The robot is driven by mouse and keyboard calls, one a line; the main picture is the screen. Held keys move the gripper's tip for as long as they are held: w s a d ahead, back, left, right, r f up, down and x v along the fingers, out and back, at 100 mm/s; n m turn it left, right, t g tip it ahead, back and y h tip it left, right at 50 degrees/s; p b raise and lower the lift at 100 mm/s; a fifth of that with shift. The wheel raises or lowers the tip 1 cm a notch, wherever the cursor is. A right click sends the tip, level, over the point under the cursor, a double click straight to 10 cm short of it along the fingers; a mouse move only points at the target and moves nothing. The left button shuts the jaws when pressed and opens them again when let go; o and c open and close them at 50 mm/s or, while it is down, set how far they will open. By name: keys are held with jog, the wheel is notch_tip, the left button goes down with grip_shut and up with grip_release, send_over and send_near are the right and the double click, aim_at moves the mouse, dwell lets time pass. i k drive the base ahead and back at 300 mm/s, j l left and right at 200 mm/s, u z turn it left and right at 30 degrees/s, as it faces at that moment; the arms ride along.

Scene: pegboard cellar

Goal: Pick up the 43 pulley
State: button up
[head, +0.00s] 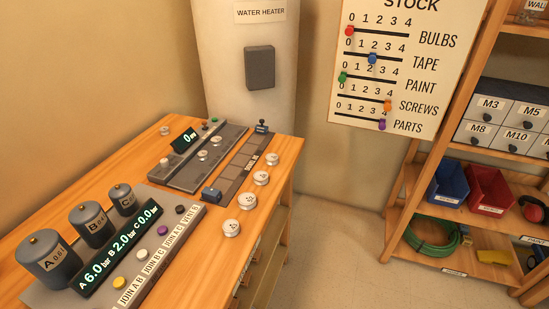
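Several pale, round metal pulleys stand in a row along the right edge of the wooden bench (190,264). The nearest pulley (231,228) has a small dark mark that may read 43, but it is too small to be sure. Behind it are a second pulley (246,201), a third pulley (261,178) and a smaller far pulley (271,159). Their marks are not clearly readable. All of them appear to rest on the bench, apart from each other. My gripper is not in view.
A grey panel with cylinders A, B and C (47,257) and labelled buttons fills the near left of the bench. A grey device with a display (184,139) and a slotted rail (242,162) stand behind. Shelving (406,205) is at right, with open floor between.

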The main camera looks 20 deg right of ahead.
aim_at(231, 228)
jog(key=i+l+z, duration=0.1)
jog(key=i+l, duration=0.3)
jog(key=l, duration=0.15)
jog(key=i+l, duration=0.35)
jog(key=l, duration=0.2)
jog(key=l+z, duration=0.05)
